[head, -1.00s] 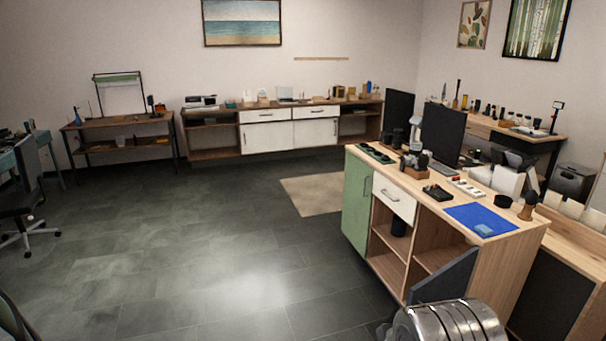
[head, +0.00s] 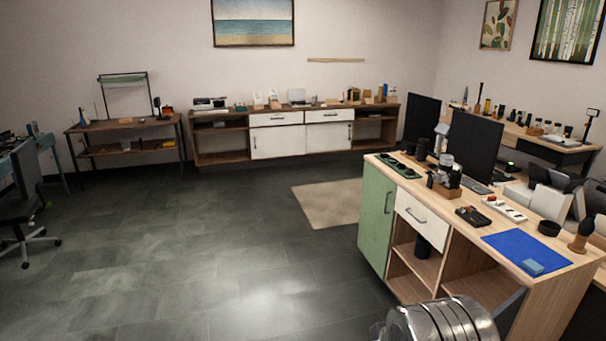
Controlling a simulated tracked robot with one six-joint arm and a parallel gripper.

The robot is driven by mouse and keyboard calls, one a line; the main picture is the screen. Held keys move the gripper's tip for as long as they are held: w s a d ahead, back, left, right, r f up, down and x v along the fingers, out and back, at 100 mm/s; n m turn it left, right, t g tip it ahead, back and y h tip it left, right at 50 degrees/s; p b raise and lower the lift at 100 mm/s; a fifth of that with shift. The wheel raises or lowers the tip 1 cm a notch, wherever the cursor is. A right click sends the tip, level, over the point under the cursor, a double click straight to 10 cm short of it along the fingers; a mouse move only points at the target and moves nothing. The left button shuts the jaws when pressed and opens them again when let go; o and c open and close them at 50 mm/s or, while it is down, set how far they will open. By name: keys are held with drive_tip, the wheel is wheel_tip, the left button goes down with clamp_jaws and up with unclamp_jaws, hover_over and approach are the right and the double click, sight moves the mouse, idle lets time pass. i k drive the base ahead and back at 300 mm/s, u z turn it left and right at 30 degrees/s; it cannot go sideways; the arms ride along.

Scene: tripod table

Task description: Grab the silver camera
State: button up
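A small silver-and-black object (head: 446,162) that may be the silver camera stands on the near wooden counter (head: 487,217). It is at or in a small wooden holder (head: 444,186); it is too small to be certain what it is. A rounded, ribbed metal part of my own body shows at the bottom edge, in front of the counter. My gripper's fingers do not show, so I cannot tell its state.
The counter also bears a blue mat (head: 520,247), a black monitor (head: 473,146), a black bowl (head: 549,228) and a white power strip (head: 505,208). Grey floor (head: 190,260) lies open to the left. A long sideboard (head: 225,159) stands along the back wall.

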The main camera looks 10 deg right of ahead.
sight(438, 177)
drive_tip(key=z, duration=0.05)
drive_tip(key=i, duration=1.45)
drive_tip(key=z, duration=0.35)
drive_tip(key=i, duration=0.75)
drive_tip(key=z, duration=0.4)
drive_tip(key=i, duration=1.1)
drive_tip(key=z, duration=0.2)
